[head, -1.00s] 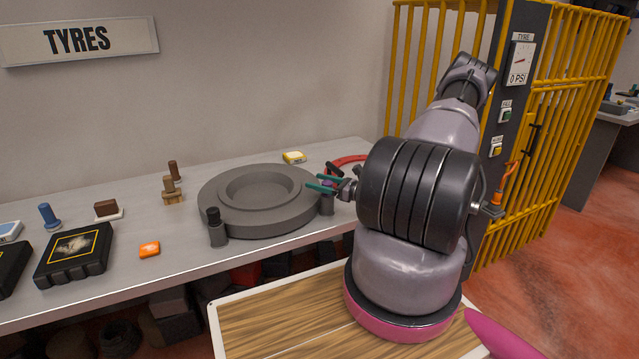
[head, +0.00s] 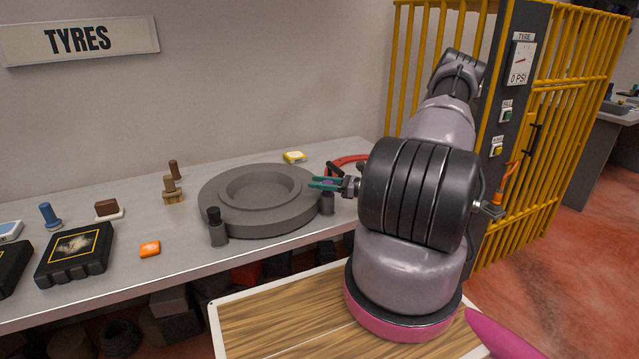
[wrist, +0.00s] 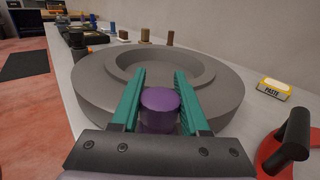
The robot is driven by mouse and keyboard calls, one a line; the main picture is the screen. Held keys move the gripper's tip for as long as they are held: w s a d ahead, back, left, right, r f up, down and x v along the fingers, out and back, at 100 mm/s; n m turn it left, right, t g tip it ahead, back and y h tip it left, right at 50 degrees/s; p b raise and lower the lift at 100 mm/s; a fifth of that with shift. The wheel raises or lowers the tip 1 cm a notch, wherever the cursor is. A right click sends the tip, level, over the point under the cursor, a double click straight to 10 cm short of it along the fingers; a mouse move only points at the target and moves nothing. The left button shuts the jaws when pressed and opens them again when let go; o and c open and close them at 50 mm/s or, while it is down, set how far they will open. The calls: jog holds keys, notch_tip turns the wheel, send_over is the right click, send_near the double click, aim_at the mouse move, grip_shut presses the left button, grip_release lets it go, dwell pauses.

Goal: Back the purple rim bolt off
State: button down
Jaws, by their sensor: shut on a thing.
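The purple rim bolt (wrist: 160,108) sits between my gripper's two green fingers in the wrist view. My gripper (wrist: 160,73) is shut on it, one finger on each side. The fingers hide most of the bolt there. The bolt's lower part and its thread cannot be seen.
A black-capped post (head: 216,228) stands at the rim's front left. A yellow paste box (head: 294,157) and a red curved tool with a black handle (wrist: 288,145) lie near the gripper. Brown bolts, an orange block (head: 150,249) and black cases are farther left. A yellow cage (head: 545,150) stands right.

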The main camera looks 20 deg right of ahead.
jog(key=shift+s+a+n+g+y, duration=0.1)
jog(key=shift+s+n+g+y, duration=0.4)
jog(key=shift+n+g, duration=1.45)
jog(key=shift+s+a+n+g+y, duration=0.2)
jog(key=shift+n+g+y, duration=0.75)
jog(key=shift+g, duration=1.7)
jog(key=shift+s+d+n+g+y, duration=0.1)
jog(key=shift+s+n+g+y, duration=0.3)
jog(key=shift+n+g, duration=1.65)
jog(key=shift+s+g, duration=0.1)
jog(key=shift+g, duration=0.35)
jog(key=shift+c, duration=2)
grip_release()
jog(key=w+d, duration=0.2)
jog(key=d, duration=0.8)
jog(key=shift+d, duration=0.3)
